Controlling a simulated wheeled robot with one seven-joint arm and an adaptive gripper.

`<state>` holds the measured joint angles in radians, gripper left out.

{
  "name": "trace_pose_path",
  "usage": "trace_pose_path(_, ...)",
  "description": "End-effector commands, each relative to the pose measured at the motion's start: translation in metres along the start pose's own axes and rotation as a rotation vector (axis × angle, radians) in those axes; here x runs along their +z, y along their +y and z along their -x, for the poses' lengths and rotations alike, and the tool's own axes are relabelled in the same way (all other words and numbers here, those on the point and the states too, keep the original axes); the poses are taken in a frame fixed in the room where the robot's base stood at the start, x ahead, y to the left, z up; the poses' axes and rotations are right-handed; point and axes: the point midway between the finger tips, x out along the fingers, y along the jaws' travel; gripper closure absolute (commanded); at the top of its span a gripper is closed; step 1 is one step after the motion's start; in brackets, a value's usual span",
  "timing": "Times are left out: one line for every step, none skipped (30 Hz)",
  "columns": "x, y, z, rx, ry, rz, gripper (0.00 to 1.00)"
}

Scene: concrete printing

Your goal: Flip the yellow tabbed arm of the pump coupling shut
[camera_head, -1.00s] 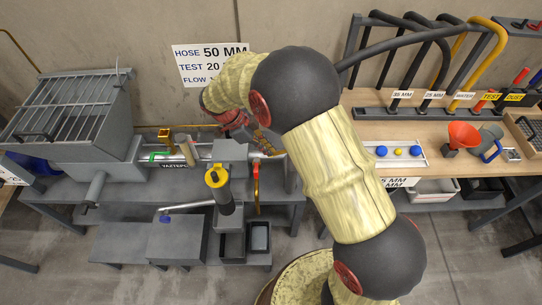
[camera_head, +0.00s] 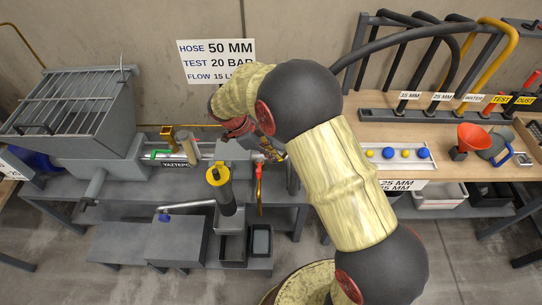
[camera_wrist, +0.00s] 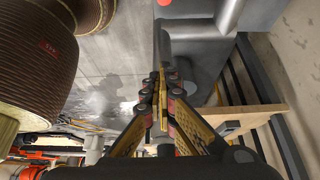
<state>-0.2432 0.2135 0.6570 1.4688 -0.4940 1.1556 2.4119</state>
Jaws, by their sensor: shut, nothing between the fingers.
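The pump coupling is at the grey pump outlet (camera_head: 232,152), partly hidden behind my arm in the head view. A red lever (camera_head: 259,180) hangs down beside the outlet. I cannot make out the yellow tabbed arm clearly or tell how it stands. My gripper (camera_head: 277,155) is just right of the outlet, mostly covered by my own arm. In the wrist view my gripper (camera_wrist: 157,98) is shut and empty, its fingertips together near a dark grey upright part (camera_wrist: 161,45). I cannot tell if they touch it.
The grated hopper (camera_head: 72,105) is at left. Grey bins (camera_head: 262,240) stand below.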

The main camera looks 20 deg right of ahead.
Motion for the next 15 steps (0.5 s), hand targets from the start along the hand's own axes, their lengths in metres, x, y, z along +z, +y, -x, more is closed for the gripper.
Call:
trace_pose_path(0.0005,0.0002,-0.0025,0.001,0.000,0.000,1.00)
trace_pose_path(0.0005,0.0002,-0.0033,0.001,0.000,0.000,1.00)
trace_pose_path(0.0005,0.0002,-0.0045,0.001,0.000,0.000,1.00)
trace_pose_path(0.0005,0.0002,-0.0053,0.001,0.000,0.000,1.00)
trace_pose_path(0.0005,0.0002,-0.0062,0.000,0.000,0.000,1.00)
trace_pose_path(0.0005,0.0002,-0.0074,0.000,0.000,0.000,1.00)
trace_pose_path(0.0005,0.0002,-0.0083,0.000,0.000,0.000,1.00)
trace_pose_path(0.0003,0.0002,-0.0084,0.000,0.000,0.000,1.00)
trace_pose_path(0.0001,0.0002,-0.0076,0.000,0.000,0.000,1.00)
trace_pose_path(0.0001,0.0002,-0.0075,0.000,0.000,0.000,1.00)
trace_pose_path(0.0000,0.0002,-0.0074,0.000,0.000,0.000,1.00)
trace_pose_path(0.0000,0.0002,-0.0074,0.000,0.000,0.000,1.00)
trace_pose_path(0.0000,0.0002,-0.0073,0.000,0.000,0.000,1.00)
trace_pose_path(0.0000,0.0002,-0.0072,0.000,0.000,0.000,1.00)
trace_pose_path(-0.0002,0.0001,-0.0069,0.000,0.000,0.000,1.00)
